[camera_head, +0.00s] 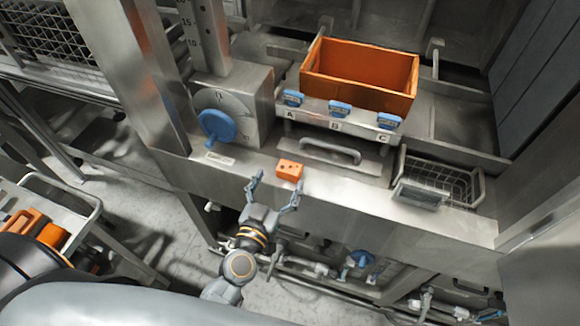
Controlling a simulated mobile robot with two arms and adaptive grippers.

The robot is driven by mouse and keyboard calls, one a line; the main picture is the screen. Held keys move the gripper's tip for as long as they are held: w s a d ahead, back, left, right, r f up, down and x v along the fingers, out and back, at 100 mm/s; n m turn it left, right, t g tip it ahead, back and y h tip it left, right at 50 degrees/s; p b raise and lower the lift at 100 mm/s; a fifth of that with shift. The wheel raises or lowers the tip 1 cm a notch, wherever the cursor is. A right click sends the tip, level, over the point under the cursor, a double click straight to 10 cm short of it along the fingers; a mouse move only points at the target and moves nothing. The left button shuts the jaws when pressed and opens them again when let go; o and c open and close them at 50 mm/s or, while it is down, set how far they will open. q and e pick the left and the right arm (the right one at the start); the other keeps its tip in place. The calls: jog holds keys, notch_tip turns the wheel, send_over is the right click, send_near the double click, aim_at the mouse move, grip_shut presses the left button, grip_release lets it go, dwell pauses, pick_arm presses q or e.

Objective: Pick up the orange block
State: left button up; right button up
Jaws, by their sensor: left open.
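The orange block (289,170) is a small brick with dark dots. It lies on the steel ledge, in front of the bar handle and near the front edge. My left gripper (273,187) points at it from the front, just short of the ledge's edge in the picture. Its two fingers are spread, with nothing between them. The right fingertip is close below the block; I cannot tell whether they touch. My right gripper does not show.
An orange bin (358,75) stands behind three blue tags marked A, B and C. A blue knob (216,127) sticks out on the left, and a wire basket (438,180) sits on the right. A bar handle (330,151) is behind the block. A cart (50,205) stands lower left.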

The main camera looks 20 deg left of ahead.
aim_at(288, 170)
pick_arm(q)
jog(key=shift+w+d+f+p, duration=0.1)
jog(key=shift+w+d+f, duration=0.05)
jog(key=shift+w, duration=0.85)
jog(key=shift+w+d+f+p, duration=0.15)
jog(key=shift+w, duration=0.9)
jog(key=shift+w+d+f+p, duration=0.1)
jog(key=shift+w+d+f, duration=0.05)
jog(key=shift+w, duration=0.85)
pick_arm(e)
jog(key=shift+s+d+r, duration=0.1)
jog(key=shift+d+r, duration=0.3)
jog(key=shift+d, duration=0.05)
pick_arm(q)
jog(key=shift+s, duration=0.1)
jog(key=shift+c, duration=0.2)
jog(key=c, duration=1.3)
jog(key=shift+o, duration=0.2)
jog(key=shift+r, duration=0.1)
